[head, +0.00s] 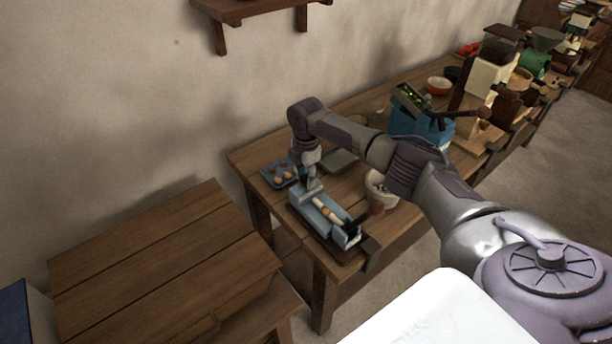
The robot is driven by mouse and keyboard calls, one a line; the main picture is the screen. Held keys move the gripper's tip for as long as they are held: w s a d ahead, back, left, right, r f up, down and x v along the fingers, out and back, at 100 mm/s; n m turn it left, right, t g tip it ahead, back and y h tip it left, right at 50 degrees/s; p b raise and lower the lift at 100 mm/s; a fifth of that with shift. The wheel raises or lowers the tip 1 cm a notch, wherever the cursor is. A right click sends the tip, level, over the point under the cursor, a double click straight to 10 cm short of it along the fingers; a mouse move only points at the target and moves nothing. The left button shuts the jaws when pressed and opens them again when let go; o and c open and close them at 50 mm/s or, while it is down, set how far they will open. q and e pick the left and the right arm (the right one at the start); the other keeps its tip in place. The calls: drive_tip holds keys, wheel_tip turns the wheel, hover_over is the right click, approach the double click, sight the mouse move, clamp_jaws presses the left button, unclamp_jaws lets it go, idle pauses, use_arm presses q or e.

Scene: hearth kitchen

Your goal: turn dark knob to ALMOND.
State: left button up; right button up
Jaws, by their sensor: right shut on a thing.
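A light blue-grey device (326,216) lies on the wooden bench near its left front corner, with pale and orange pieces along its middle and a dark part (353,229) at its near end. My right gripper (309,186) points down at the far left end of this device. It is shut on what seems to be the dark knob, which the fingers mostly hide. No ALMOND label or pointer can be read at this size. My left gripper is not in view.
A blue tray with round orange things (279,174) is left of my right gripper. A white bowl (380,188) stands right of the device. A blue box (420,128) and several kitchen things crowd the bench further right. A bare wooden table (150,262) is at left.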

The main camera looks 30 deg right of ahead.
drive_tip(key=shift+r, duration=0.1)
drive_tip(key=m+p, duration=0.2)
drive_tip(key=m, duration=0.2)
drive_tip(key=m+p, duration=0.2)
drive_tip(key=m, duration=0.2)
drive_tip(key=shift+r+m, duration=0.1)
drive_tip(key=shift+m, duration=0.2)
drive_tip(key=m+p, duration=0.1)
drive_tip(key=m, duration=0.3)
drive_tip(key=shift+m+p, duration=0.3)
drive_tip(key=shift+p, duration=0.1)
drive_tip(key=m+p, duration=0.1)
drive_tip(key=m, duration=0.3)
drive_tip(key=shift+w+m, duration=0.1)
drive_tip(key=shift+m, duration=0.3)
drive_tip(key=o, duration=1)
drive_tip(key=shift+o, duration=0.7)
